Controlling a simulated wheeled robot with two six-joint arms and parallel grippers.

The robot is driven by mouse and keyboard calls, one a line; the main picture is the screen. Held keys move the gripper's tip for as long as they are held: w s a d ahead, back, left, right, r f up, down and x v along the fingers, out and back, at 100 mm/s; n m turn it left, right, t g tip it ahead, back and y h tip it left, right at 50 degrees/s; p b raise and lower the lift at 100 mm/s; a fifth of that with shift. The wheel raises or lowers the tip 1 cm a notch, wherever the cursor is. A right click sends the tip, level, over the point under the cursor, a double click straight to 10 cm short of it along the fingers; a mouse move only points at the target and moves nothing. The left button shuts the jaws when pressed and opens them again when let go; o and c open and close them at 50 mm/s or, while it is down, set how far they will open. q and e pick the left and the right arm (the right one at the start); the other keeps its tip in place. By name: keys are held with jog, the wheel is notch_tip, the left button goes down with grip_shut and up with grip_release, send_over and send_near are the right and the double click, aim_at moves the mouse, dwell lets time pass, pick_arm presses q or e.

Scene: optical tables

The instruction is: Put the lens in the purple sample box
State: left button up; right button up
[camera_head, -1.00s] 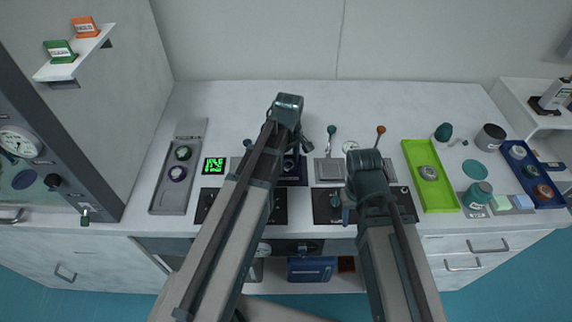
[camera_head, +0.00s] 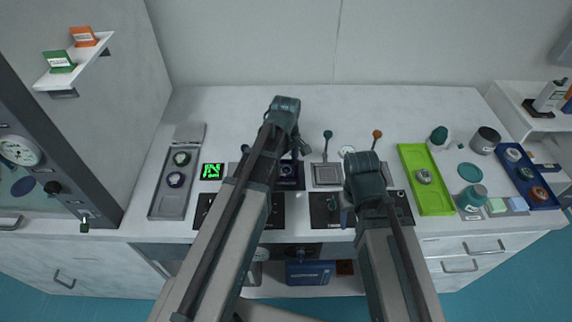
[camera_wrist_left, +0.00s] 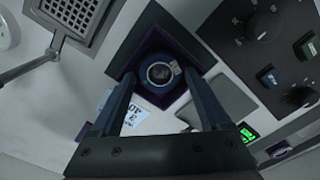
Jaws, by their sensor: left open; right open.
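The lens (camera_wrist_left: 160,73), a round dark-blue ring with a glassy middle, appears to sit inside the square dark purple sample box (camera_wrist_left: 197,50) in the left wrist view. The box (camera_head: 293,184) also shows in the head view, partly covered by my left arm. My left gripper (camera_wrist_left: 160,80) is open, with one finger on each side of the lens and nothing visibly clamped. I cannot tell whether a finger touches it. My right gripper (camera_head: 348,212) is open and empty over the black panel to the right.
A green display (camera_head: 212,171) and a grey tray (camera_head: 160,207) with round parts lie left of the box. A metal grid plate (camera_head: 327,175) and levers stand to its right. A lime-green tray (camera_head: 432,200) and a blue tray (camera_head: 543,190) are further right. The back of the table is clear.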

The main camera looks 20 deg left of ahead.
aim_at(286, 170)
pick_arm(q)
notch_tip(286, 170, up, 11)
jog(key=p, duration=1)
jog(key=s+d+m+y, duration=0.1)
jog(key=s+d+m, duration=0.9)
jog(key=s+m, duration=0.4)
jog(key=shift+s+d+m, duration=0.15)
jog(key=shift+d+m, duration=0.1)
jog(key=shift+m, duration=0.65)
notch_tip(286, 170, down, 2)
jog(key=shift+f+b, duration=0.15)
jog(key=shift+b, duration=0.95)
